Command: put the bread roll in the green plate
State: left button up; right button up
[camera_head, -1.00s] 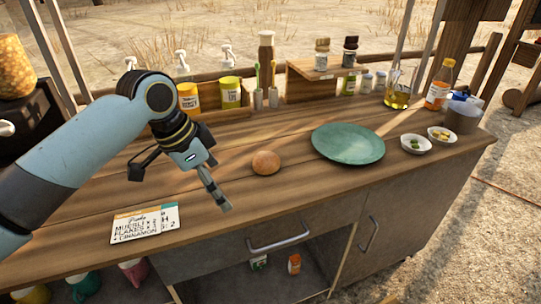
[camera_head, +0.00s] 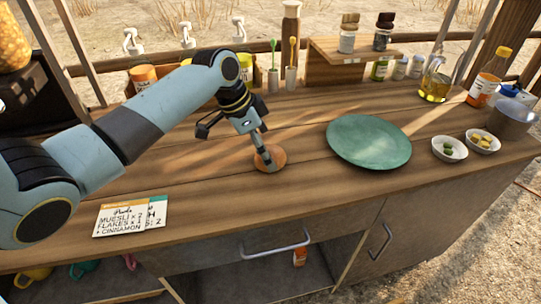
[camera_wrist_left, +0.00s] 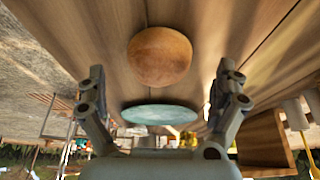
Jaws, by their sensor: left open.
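The round brown bread roll (camera_head: 271,158) rests on the wooden counter, partly covered in the head view by one finger of my left gripper (camera_head: 238,144). In the left wrist view the roll (camera_wrist_left: 160,57) shows whole, centred ahead of the spread fingers, with nothing between them. My left gripper is open and empty, close to the roll; I cannot tell whether a finger touches it. The green plate (camera_head: 369,142) lies flat and empty on the counter to the right of the roll. It also shows in the left wrist view (camera_wrist_left: 160,114). My right gripper is out of view.
Two small white bowls (camera_head: 449,149) stand right of the plate. Oil and sauce bottles (camera_head: 487,77), a spice shelf (camera_head: 353,49) and utensil cups (camera_head: 291,78) line the back. Menu cards (camera_head: 130,215) lie at the front left. Bare counter separates roll and plate.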

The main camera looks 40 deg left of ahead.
pick_arm(q)
jog(key=x, duration=0.2)
jog(key=shift+w+d+f, duration=0.1)
jog(key=shift+d+f, duration=0.05)
jog(key=shift+f, duration=0.3)
jog(key=c, duration=0.4)
jog(key=shift+c, duration=0.9)
jog(key=c, duration=0.5)
jog(key=shift+c, duration=0.3)
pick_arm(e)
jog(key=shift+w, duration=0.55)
pick_arm(q)
jog(key=shift+r, duration=0.15)
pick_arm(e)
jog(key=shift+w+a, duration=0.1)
